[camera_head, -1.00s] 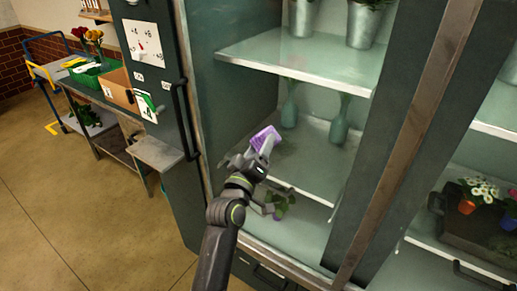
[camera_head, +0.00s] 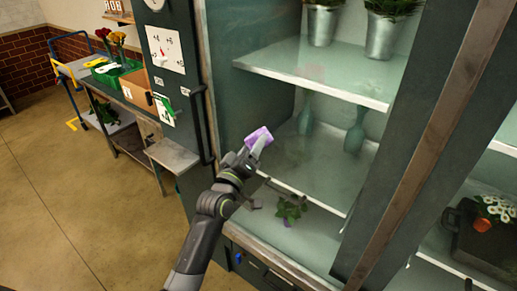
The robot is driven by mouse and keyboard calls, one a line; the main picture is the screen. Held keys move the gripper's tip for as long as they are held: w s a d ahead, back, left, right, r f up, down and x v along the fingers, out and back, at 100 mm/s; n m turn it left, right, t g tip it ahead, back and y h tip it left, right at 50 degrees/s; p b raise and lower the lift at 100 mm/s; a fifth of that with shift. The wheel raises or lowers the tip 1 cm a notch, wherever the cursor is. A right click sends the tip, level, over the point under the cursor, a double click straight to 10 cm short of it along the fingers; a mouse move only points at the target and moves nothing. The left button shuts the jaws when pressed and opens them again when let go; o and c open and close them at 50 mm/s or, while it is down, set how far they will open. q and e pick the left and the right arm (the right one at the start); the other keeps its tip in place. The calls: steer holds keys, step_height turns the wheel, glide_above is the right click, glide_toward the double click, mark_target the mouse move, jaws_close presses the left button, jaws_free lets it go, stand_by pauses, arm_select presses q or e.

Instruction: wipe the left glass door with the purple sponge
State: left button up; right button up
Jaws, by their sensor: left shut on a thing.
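My left gripper (camera_head: 249,153) is shut on the purple sponge (camera_head: 259,138). It holds the sponge in front of the left glass door (camera_head: 290,150), near the middle shelf height and toward the door's left side. I cannot tell whether the sponge touches the glass. The left door has a dark frame and a vertical dark handle (camera_head: 202,125) to its left. Shelves show through the glass. My right gripper is not in view.
Behind the glass are metal buckets (camera_head: 383,36), green vases (camera_head: 355,132) and a small potted plant (camera_head: 289,209). A side table (camera_head: 128,95) with a green crate (camera_head: 118,75) stands at the left. The floor (camera_head: 70,200) at left is clear.

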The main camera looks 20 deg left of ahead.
arm_select(q)
steer(key=shift+a, duration=0.15)
steer(key=shift+s+a+f, duration=0.15)
steer(key=shift+s+a, duration=0.05)
steer(key=shift+s, duration=0.45)
steer(key=shift+s+a, duration=0.25)
steer(key=shift+s, duration=0.4)
steer(key=shift+s+a, duration=0.25)
steer(key=shift+s, duration=0.45)
steer(key=shift+s+a, duration=0.25)
steer(key=shift+s, duration=0.4)
steer(key=s, duration=0.1)
steer(key=s+a, duration=0.1)
steer(key=s, duration=0.1)
steer(key=shift+w, duration=0.1)
